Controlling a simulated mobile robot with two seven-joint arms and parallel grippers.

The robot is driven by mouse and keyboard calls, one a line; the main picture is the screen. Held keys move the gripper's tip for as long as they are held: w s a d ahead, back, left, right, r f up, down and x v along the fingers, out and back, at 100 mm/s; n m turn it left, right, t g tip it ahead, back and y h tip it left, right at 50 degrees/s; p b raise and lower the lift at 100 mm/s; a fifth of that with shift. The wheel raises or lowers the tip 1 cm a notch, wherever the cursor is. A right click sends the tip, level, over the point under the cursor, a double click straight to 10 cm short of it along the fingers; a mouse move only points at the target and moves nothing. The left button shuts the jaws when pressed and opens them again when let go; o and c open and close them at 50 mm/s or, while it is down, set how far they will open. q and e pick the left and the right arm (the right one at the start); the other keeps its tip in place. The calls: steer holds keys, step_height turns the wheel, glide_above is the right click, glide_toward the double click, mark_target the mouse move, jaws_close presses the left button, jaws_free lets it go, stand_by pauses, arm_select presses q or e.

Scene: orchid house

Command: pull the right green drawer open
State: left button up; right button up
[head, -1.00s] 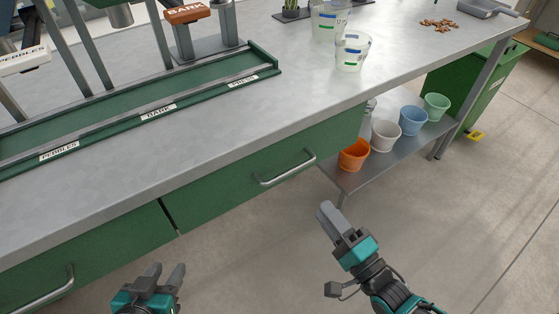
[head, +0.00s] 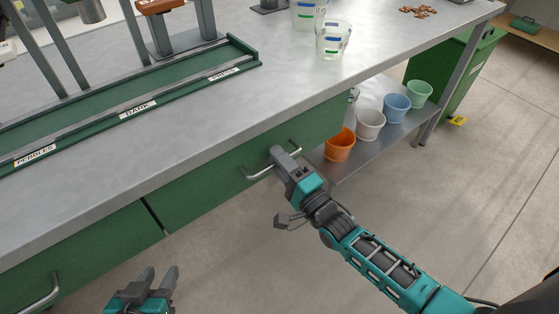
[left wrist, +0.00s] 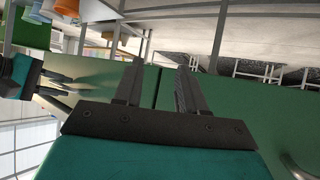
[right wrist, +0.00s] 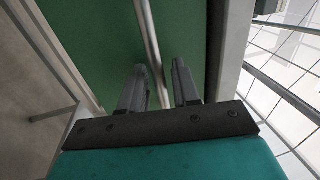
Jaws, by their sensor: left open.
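The right green drawer (head: 215,184) is under the bench top, its front flush under the edge, so it looks shut. Its metal bar handle (head: 258,172) also shows in the right wrist view (right wrist: 147,30). My right gripper (head: 277,152) is at the right part of this handle. In the right wrist view its fingers (right wrist: 158,72) are apart, with the bar running between them and a small gap on either side. My left gripper (head: 160,272) is open and empty, low in front of the left green drawer (head: 90,250); it also shows in the left wrist view (left wrist: 158,75).
The left drawer has its own handle (head: 38,300). A lower shelf (head: 365,150) to the right holds orange (head: 340,148), white (head: 370,125), blue (head: 397,108) and green (head: 419,93) pots. Marked cups (head: 332,42) stand on the bench top. The floor in front is clear.

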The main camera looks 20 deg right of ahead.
steer(key=shift+w, duration=0.1)
jaws_close()
stand_by(0.5)
